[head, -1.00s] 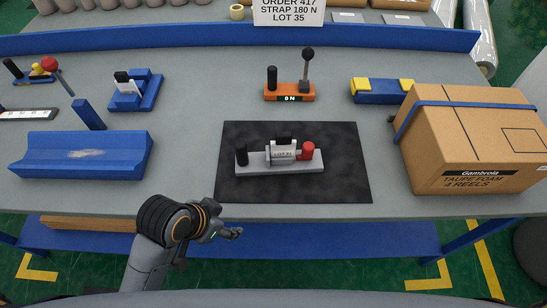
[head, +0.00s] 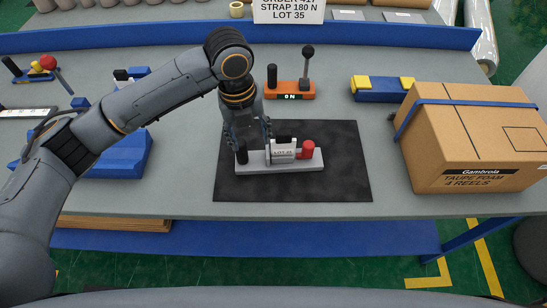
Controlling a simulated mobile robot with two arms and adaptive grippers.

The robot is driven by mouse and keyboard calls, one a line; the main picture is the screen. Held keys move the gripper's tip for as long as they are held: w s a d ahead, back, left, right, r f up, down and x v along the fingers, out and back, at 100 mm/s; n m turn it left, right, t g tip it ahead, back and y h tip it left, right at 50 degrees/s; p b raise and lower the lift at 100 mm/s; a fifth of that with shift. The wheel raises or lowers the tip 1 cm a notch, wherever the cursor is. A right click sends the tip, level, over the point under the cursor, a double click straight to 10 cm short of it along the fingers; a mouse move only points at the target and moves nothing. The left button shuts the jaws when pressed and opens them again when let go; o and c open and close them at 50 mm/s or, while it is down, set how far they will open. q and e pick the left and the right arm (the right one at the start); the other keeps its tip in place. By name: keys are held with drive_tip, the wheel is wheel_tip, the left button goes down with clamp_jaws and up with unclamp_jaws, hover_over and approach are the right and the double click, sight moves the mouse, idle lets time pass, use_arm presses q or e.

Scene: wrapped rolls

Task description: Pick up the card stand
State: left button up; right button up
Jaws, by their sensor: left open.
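My left gripper (head: 249,140) is open and points down over the stand's left part. Its fingers appear either side of the black post, the right one close to the card. I cannot tell whether they touch it. My right gripper is not in view.
A cardboard box (head: 470,140) stands at the right. An orange block with a lever (head: 290,91) and a blue block with yellow ends (head: 381,91) sit behind the mat. My arm partly hides a blue trough (head: 128,158) at left. A large sign (head: 289,11) is at the back.

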sight(241, 146)
use_arm(q)
drive_tip(key=shift+m+y, duration=0.5)
drive_tip(key=shift+m, duration=0.3)
drive_tip(key=w+a+r, duration=0.2)
drive_tip(key=shift+a+r, duration=0.3)
wheel_tip(241, 146, down, 8)
drive_tip(key=shift+f+p, duration=0.15)
drive_tip(key=shift+p, duration=0.5)
drive_tip(key=shift+w+a+f+p, duration=0.1)
drive_tip(key=shift+w+f+p, duration=0.15)
drive_tip(key=shift+f, duration=0.65)
drive_tip(key=shift+w+a+f+p, duration=0.15)
drive_tip(key=shift+f+p, duration=0.1)
drive_tip(key=shift+f, duration=0.6)
drive_tip(key=shift+w+f+p, duration=0.2)
drive_tip(key=shift+f+p, duration=0.05)
drive_tip(key=shift+f, duration=0.65)
clamp_jaws()
drive_tip(key=shift+r, duration=0.1)
